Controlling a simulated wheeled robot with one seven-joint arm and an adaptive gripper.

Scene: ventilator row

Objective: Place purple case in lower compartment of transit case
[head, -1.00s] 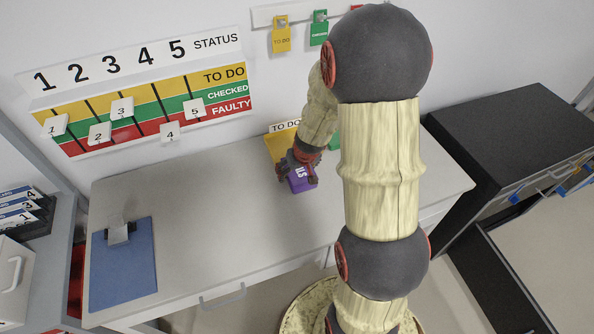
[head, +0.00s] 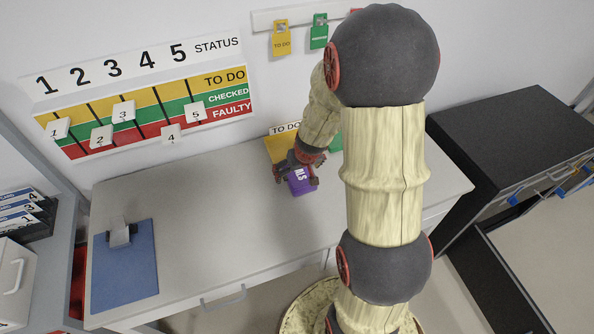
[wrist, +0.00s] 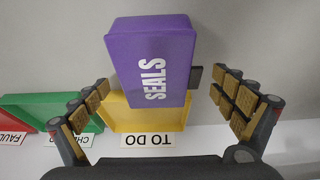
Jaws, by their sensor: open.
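The purple case (head: 301,183), lettered SEALS, is at the front of the yellow TO DO tray on the grey worktop. In the wrist view the purple case (wrist: 150,60) covers part of the yellow tray (wrist: 150,116); I cannot tell whether it rests on the tray's edge. My gripper (head: 298,176) is right at the case. In the wrist view my gripper (wrist: 160,92) is open, with one finger on each side of the case and gaps between. A large black case or cabinet (head: 510,130) stands at the right; I cannot tell whether it is the transit case.
The green tray (wrist: 50,112) and a red tray sit beside the yellow one. A blue clipboard (head: 124,270) lies at the worktop's left. A status board (head: 140,95) hangs on the wall. The middle of the worktop (head: 215,215) is clear. My arm hides part of the worktop's right.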

